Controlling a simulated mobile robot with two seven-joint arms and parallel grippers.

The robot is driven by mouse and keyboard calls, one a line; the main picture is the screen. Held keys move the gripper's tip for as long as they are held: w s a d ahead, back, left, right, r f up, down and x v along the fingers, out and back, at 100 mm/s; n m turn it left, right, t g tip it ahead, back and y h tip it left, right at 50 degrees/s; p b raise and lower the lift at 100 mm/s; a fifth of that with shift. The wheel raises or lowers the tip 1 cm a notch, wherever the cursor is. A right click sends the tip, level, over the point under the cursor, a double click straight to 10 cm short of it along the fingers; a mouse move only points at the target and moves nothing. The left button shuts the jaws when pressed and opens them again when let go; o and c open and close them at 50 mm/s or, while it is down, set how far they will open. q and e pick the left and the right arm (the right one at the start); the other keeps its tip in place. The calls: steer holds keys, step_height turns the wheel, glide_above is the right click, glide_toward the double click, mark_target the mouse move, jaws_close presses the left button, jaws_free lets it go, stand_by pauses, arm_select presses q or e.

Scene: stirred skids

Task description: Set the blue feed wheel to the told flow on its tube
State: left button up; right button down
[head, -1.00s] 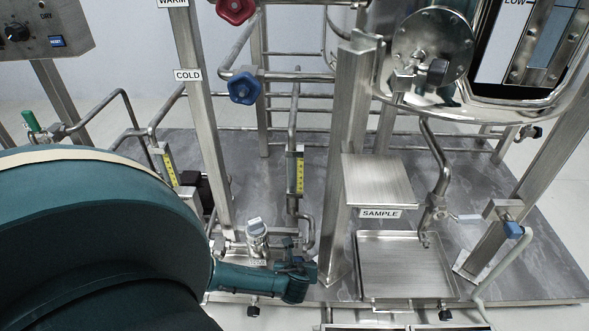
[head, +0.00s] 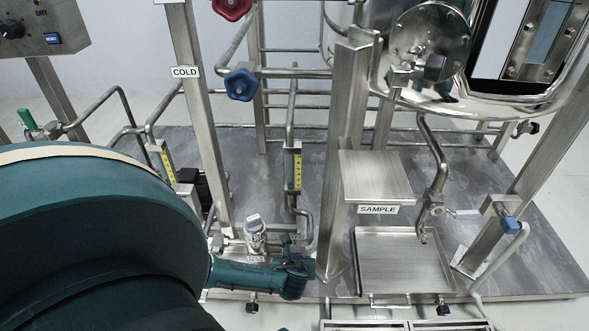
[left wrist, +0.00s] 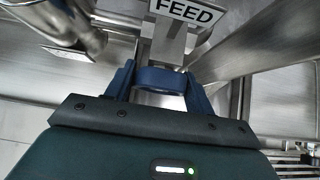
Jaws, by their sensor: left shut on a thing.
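My left gripper (head: 292,268) reaches in low over the skid's front edge. In the left wrist view, its two blue fingers (left wrist: 158,88) are shut on the blue feed wheel (left wrist: 160,77), one on each side. The FEED label (left wrist: 186,11) is just beyond the wheel. In the head view the gripper hides the wheel. A tube with a yellow scale (head: 293,171) stands upright above and behind the gripper, with piping running down from it towards the gripper. Its reading is too small to tell. My right gripper is not in view.
A larger blue wheel (head: 241,85) sits by the COLD label (head: 185,72), with a red wheel (head: 232,6) above. Another yellow-scaled tube (head: 165,162) is further left. A capped metal fitting (head: 255,228) stands close beside my gripper. The SAMPLE shelf (head: 376,175) and tray (head: 400,262) are right.

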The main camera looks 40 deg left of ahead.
arm_select(q)
steer(key=shift+h, duration=0.3)
steer(key=shift+n+t, duration=0.3)
steer(key=shift+f+n+t+h, duration=0.1)
steer(key=shift+n+t+h, duration=0.5)
steer(key=shift+t+h, duration=0.35)
steer(key=shift+n+t+h, duration=0.7)
steer(key=shift+t+h, duration=0.15)
steer(key=shift+a+n+t+h, duration=0.1)
steer(key=shift+n+t+h, duration=0.9)
steer(key=shift+t, duration=0.5)
steer(key=shift+n+t+h, duration=0.4)
steer(key=shift+n+t, duration=0.8)
steer(key=shift+w+r, duration=0.1)
steer(key=shift+r, duration=0.1)
steer(key=o, duration=1)
steer(key=shift+c, duration=0.2)
